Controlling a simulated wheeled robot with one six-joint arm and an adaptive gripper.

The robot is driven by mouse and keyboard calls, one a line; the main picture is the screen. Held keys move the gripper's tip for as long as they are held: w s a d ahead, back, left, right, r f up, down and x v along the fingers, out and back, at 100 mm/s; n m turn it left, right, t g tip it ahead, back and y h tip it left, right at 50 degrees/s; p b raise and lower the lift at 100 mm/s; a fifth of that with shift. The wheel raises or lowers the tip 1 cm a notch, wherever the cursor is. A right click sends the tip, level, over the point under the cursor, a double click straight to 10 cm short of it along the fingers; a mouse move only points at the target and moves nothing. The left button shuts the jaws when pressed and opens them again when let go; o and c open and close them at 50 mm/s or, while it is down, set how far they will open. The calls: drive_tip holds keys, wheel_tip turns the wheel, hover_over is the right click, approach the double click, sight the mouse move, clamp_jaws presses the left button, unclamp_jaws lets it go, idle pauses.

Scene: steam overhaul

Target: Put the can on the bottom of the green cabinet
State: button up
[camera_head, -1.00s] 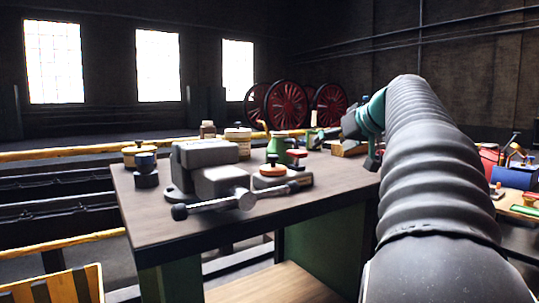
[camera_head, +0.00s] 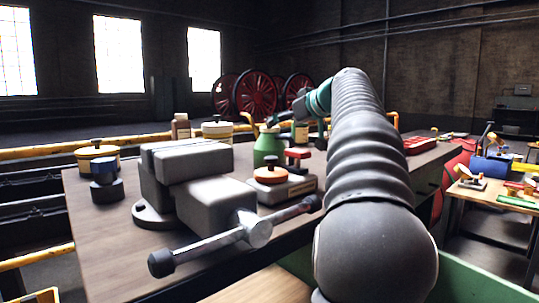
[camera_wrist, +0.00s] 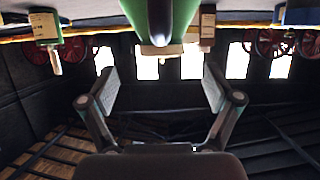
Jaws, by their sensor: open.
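A green can (camera_head: 267,147) stands on the workbench top, behind the vise. The wrist view appears upside down, and a green body (camera_wrist: 150,18), likely this can, shows at its top middle. My gripper (camera_wrist: 160,88) is open, with nothing between its fingers. The green body lies just past the fingertips, centred between them. In the head view my gripper reaches in just right of the can's top, partly hidden by my arm. The bench has green panels (camera_head: 482,278) and a wooden lower shelf (camera_head: 262,287), seen at the bottom; this is likely the green cabinet.
A grey vise (camera_head: 195,185) with a long handle fills the bench front. Near the can are an orange-topped block (camera_head: 272,174), a red-handled item (camera_head: 298,155) and jars (camera_head: 217,131). A yellow tin (camera_head: 97,157) stands left. Another table (camera_head: 490,192) is at right.

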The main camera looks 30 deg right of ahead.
sight(264, 141)
drive_tip(key=shift+x, duration=3.35)
drive_tip(key=shift+s+a, duration=0.1)
clamp_jaws()
